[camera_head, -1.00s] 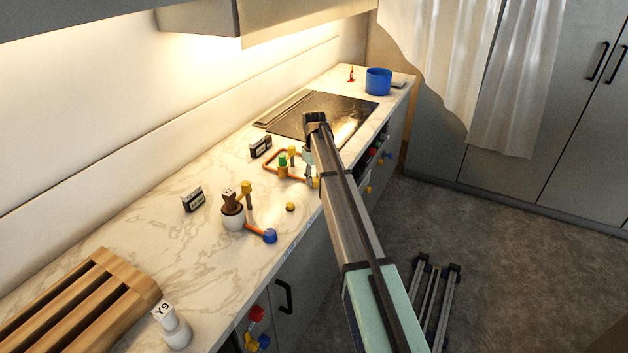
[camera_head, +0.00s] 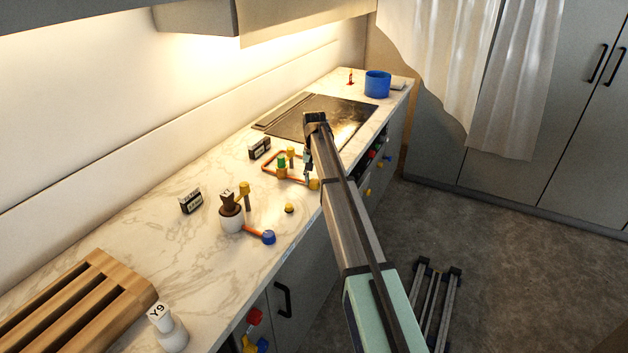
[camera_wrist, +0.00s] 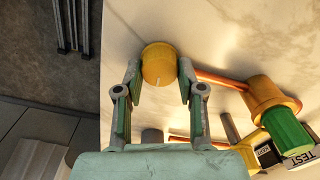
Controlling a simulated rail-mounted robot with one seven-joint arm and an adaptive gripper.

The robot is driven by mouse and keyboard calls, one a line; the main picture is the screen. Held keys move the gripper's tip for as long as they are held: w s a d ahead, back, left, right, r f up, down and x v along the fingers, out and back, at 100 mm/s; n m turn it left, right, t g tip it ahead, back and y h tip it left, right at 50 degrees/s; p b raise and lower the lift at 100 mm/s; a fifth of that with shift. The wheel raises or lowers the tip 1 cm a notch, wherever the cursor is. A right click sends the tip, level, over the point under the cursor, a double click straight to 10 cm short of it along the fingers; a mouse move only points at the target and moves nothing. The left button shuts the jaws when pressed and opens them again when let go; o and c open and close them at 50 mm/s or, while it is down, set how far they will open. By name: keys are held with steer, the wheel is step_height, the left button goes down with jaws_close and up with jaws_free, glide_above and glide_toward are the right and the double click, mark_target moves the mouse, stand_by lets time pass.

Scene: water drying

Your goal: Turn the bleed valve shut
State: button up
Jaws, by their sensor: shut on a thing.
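A round yellow knob (camera_wrist: 158,65) with a short pale mark sits between my gripper's fingertips (camera_wrist: 159,75) in the wrist view. My gripper is shut on it, with one finger on each side. An orange pipe (camera_wrist: 220,79) runs from beside the knob to a yellow fitting (camera_wrist: 268,95) with a green cap (camera_wrist: 287,133). In the head view the knob (camera_head: 314,184) is at the counter's front edge, and my gripper (camera_head: 308,181) reaches down to it, mostly hidden by my arm. The green cap (camera_head: 282,161) stands left of it. No lettering on the knob shows.
A label block reading TEST (camera_wrist: 301,157) is near the green cap. A dark cooktop (camera_head: 350,113) and a blue pot (camera_head: 377,83) are farther back.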

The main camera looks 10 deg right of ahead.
mark_target(315, 180)
steer(key=shift+m, duration=0.6)
steer(key=o, duration=1.1)
steer(key=shift+o, duration=0.2)
step_height(315, 180, up, 12)
steer(key=shift+s+f, duration=0.1)
